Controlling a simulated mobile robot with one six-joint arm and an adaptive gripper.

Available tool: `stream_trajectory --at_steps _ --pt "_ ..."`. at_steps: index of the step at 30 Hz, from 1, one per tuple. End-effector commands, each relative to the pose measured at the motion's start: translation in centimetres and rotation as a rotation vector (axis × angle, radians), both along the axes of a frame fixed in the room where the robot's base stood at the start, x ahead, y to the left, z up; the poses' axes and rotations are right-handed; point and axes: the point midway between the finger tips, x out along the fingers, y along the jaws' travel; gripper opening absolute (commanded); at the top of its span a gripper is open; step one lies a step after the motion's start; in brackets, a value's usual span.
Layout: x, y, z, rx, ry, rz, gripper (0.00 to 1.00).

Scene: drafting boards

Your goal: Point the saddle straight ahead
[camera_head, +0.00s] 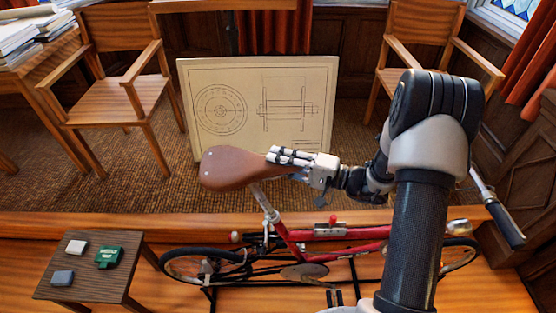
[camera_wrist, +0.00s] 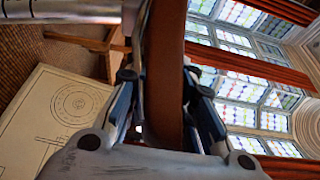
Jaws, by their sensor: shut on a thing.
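The brown leather saddle (camera_head: 232,170) sits on its silver seatpost (camera_head: 264,203) above the red bicycle frame (camera_head: 350,246). Its wide back is at the left, and its narrow nose end runs right into my gripper (camera_head: 280,157). My gripper is shut on the nose, which the fingers partly hide. In the wrist view, the saddle (camera_wrist: 165,60) stands between the two fingers, which touch its sides. The bicycle's handlebar grip (camera_head: 510,232) is at the right, partly behind my arm. I cannot tell exactly whether the saddle lines up with the frame.
A small dark table (camera_head: 90,285) at the lower left holds a green item (camera_head: 109,257) and two small blocks. A drawing board (camera_head: 320,80) leans behind the saddle. Wooden chairs (camera_head: 122,90) stand at the back left and right.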

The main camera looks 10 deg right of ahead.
Motion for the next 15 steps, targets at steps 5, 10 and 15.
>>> stream_trajectory --at_steps 5,10,15 --pt "-0.18 -0.03 0.12 -0.002 -0.008 -0.02 0.0" --pt "-0.17 -0.03 0.14 -0.002 -0.008 -0.019 0.0" --pt "-0.16 -0.03 0.13 -0.002 -0.008 -0.018 0.31"
